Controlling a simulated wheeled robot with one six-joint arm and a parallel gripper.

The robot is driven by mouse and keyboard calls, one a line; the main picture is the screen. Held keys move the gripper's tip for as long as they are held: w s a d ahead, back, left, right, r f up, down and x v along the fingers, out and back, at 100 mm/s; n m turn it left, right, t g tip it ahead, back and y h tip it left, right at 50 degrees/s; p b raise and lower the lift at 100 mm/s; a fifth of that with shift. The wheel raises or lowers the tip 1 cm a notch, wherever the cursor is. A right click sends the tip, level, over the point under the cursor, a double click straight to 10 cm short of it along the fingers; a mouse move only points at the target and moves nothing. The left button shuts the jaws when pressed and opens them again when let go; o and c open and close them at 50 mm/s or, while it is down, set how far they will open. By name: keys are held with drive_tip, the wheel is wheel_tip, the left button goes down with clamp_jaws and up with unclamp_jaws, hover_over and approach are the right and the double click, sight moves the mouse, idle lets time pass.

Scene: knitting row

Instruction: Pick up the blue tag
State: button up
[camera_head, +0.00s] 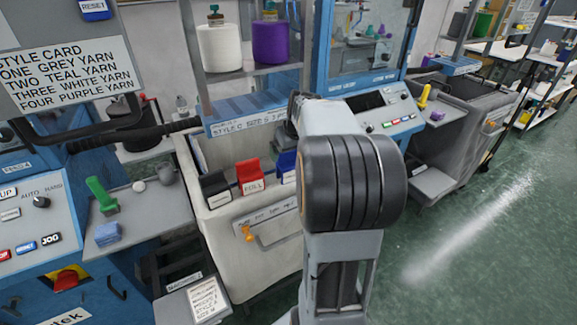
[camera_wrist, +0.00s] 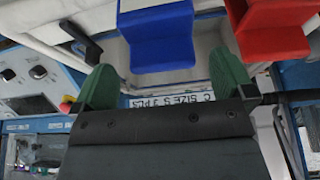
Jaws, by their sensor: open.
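The blue tag (camera_head: 286,161) stands on the front rim of a pale bin, partly hidden behind my arm in the head view. In the wrist view the blue tag (camera_wrist: 157,38) is large, at the top centre. My gripper (camera_wrist: 164,80) shows there with two green fingertips spread wide and nothing between them. The tag lies just beyond the fingertips, roughly in line with the gap; I cannot tell the exact distance. In the head view my gripper is mostly hidden by my arm.
A red tag (camera_head: 250,174) marked FULL and a black tag (camera_head: 215,189) share the rim of the bin (camera_head: 225,235). The red tag (camera_wrist: 270,30) is close beside the blue one. Machine consoles stand on both sides; a control panel (camera_head: 370,110) is behind my arm.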

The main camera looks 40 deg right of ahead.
sight(288, 158)
drive_tip(key=shift+p+x, duration=0.3)
drive_tip(key=shift+x, duration=2.35)
drive_tip(key=shift+s+a, duration=0.1)
drive_tip(key=shift+s, duration=0.05)
drive_tip(key=shift+c, duration=0.5)
drive_tip(key=c, duration=0.7)
